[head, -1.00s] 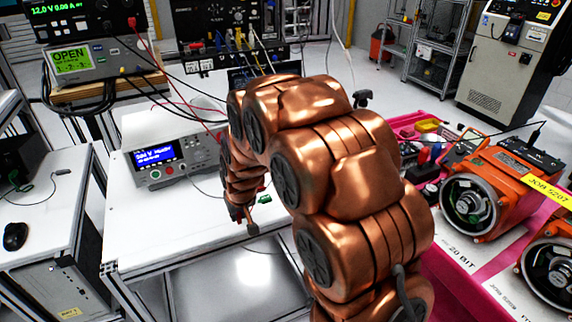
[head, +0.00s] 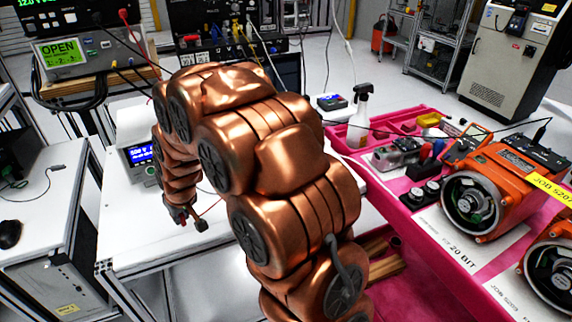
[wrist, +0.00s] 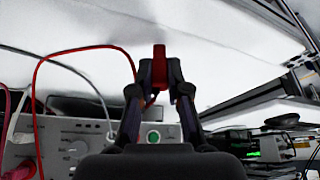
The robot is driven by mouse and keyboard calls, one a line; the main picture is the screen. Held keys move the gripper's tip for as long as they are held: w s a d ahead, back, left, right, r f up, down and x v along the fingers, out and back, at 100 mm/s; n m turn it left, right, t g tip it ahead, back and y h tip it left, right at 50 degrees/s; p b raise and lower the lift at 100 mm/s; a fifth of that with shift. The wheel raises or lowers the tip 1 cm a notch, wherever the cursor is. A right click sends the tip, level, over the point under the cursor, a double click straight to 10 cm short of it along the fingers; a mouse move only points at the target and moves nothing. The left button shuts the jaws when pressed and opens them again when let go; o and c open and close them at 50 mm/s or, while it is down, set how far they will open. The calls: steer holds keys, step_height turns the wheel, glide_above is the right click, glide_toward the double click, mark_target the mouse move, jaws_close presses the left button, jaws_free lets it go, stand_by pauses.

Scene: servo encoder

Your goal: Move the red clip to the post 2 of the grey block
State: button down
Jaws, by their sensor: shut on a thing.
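My gripper (head: 190,218) hangs over the white bench at the left in the head view, below my copper arm. In the wrist view, my gripper (wrist: 159,90) is shut on the red clip (wrist: 158,62), which stands upright between the fingertips. A red lead (wrist: 85,50) arcs in from the left towards the clip. In the head view the clip is too small to make out. I cannot tell for sure which thing is the grey block; a grey metal piece (head: 398,153) lies on the pink bench, and no numbered posts are readable on it.
A bench instrument (head: 138,155) stands behind my arm, partly hidden. A grey box reading OPEN (head: 62,58) sits at the upper left. The pink bench (head: 385,188) holds a spray bottle (head: 361,115), round black knobs (head: 424,191) and orange motors (head: 510,180).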

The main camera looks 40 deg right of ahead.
steer(key=d+r+n, duration=0.1)
steer(key=d, duration=0.2)
steer(key=d+n+y, duration=0.1)
steer(key=d+n, duration=0.1)
steer(key=d, duration=0.1)
steer(key=d+r+n, duration=0.1)
steer(key=d, duration=0.3)
steer(key=shift+s+r+n+y, duration=0.2)
steer(key=shift+r+n+y, duration=0.1)
steer(key=shift+r, duration=0.05)
steer(key=s+d+r+n+g+y, duration=0.1)
steer(key=s+d+r+n+g, duration=0.2)
steer(key=s+d, duration=0.6)
steer(key=s+d+r+n+y, duration=0.1)
steer(key=s+d+r+n, duration=0.35)
steer(key=d, duration=0.75)
steer(key=shift+n, duration=0.65)
steer(key=shift+d+f, duration=0.1)
steer(key=shift+f, duration=2.95)
steer(key=shift+f+b, duration=1)
steer(key=shift+f, duration=0.3)
steer(key=shift+b, duration=1.7)
steer(key=shift+f, duration=0.2)
